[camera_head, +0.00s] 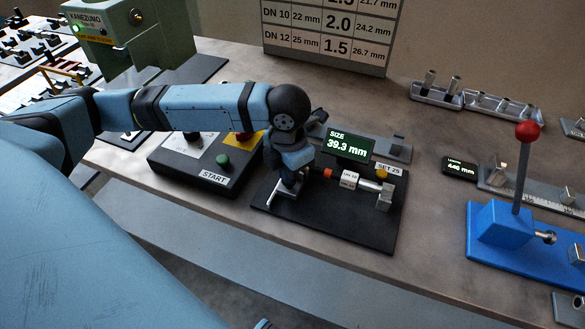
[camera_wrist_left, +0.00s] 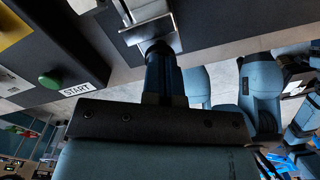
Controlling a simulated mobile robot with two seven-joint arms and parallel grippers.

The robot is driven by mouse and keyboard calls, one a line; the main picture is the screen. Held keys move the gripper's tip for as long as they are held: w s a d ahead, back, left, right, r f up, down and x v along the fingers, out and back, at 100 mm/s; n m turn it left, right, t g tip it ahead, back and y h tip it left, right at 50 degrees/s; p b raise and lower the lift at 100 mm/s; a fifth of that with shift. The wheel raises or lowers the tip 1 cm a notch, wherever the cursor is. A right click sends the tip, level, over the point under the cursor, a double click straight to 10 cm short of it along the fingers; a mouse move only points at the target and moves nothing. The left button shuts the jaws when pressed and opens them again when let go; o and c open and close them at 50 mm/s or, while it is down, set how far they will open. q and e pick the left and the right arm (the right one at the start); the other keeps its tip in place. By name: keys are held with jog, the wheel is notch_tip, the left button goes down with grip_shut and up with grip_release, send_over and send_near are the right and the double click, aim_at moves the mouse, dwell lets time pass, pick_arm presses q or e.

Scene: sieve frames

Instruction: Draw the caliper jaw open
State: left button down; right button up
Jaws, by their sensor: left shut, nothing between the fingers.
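The caliper stand is a black plate (camera_head: 330,222) with a display (camera_head: 350,145) reading SIZE 39.3 mm. On it are a white labelled block (camera_head: 348,181), an orange piece (camera_head: 328,173), a metal end block (camera_head: 385,196) and a yellow button (camera_head: 383,173) tagged SET 25. My left gripper (camera_head: 289,188) is over the left part of the plate, pointing down, shut and empty. It hides part of the caliper there. In the left wrist view, the dark fingers (camera_wrist_left: 160,50) are close to a metal piece (camera_wrist_left: 146,20); I cannot tell whether they touch. My right gripper is not in view.
A control box with a green START button (camera_head: 222,160) stands just left of the plate. A blue lever stand (camera_head: 500,226) with a red knob is at the right. Metal racks (camera_head: 500,105) and a size chart (camera_head: 330,37) are behind. Bare bench lies right of the plate.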

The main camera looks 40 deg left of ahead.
pick_arm(q)
jog(key=shift+s+d+f+p, duration=0.2)
jog(key=shift+s+f+p, duration=0.1)
jog(key=shift+s, duration=0.15)
jog(key=shift+s+d+f+p, duration=0.2)
jog(key=shift+s+p, duration=0.1)
jog(key=shift+s, duration=0.5)
jog(key=shift+a+r+p, duration=0.1)
jog(key=shift+r+p, duration=0.55)
jog(key=shift+p, duration=0.3)
notch_tip(320, 180, up, 6)
jog(key=p, duration=0.7)
jog(key=shift+w, duration=0.25)
jog(key=shift+r, duration=0.1)
